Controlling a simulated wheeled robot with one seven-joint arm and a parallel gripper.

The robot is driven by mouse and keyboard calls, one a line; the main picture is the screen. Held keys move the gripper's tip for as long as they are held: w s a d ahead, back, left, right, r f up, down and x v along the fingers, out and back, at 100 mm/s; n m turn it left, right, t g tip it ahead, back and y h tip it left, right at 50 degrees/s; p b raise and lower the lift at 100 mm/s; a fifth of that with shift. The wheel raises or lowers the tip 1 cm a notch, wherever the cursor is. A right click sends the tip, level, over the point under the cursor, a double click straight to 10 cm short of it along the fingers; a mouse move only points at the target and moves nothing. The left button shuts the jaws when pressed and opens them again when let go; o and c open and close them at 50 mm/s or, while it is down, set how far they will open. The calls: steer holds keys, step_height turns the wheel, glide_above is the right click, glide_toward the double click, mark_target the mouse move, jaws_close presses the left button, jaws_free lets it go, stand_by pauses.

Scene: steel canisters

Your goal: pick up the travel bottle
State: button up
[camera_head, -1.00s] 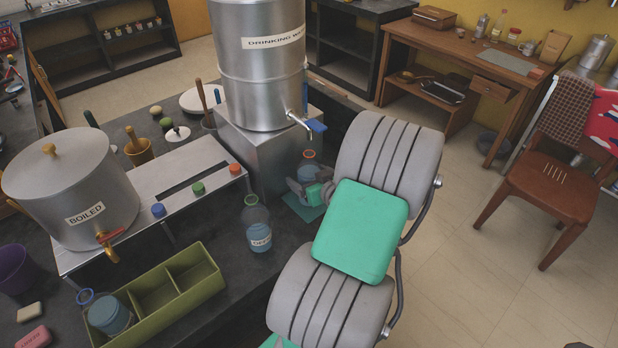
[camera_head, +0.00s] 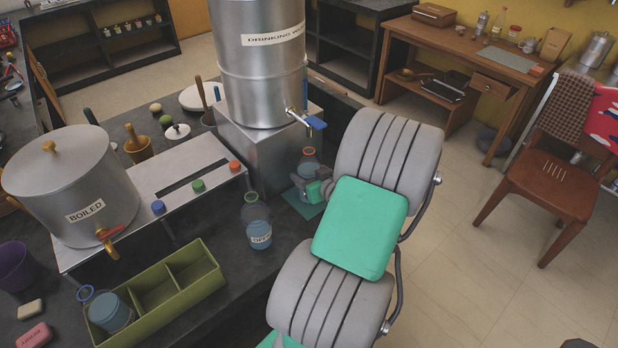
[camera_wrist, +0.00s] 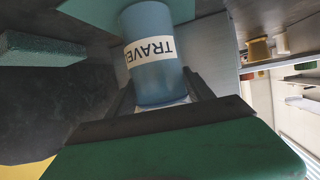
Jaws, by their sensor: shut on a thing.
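The travel bottle (camera_head: 309,164) is a clear blue bottle with an orange-red ring at its neck. It is below the tap of the drinking water tank, over a teal mat (camera_head: 305,211). My gripper (camera_head: 308,184) is shut on it from the front right and hides part of its body. In the wrist view the bottle (camera_wrist: 152,75) is between the two dark fingers (camera_wrist: 160,98), with its TRAVEL label facing the camera. I cannot tell whether its base is clear of the mat.
The drinking water tank (camera_head: 259,85) stands on a metal block (camera_head: 262,150) close behind. A labelled bottle with a green ring (camera_head: 257,225) stands to the left. A green divided box (camera_head: 180,298) holds a blue-ringed bottle (camera_head: 108,312). A boiled-water tank (camera_head: 68,185) is farther left.

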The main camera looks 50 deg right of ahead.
jaws_close()
steer(key=shift+r, duration=0.2)
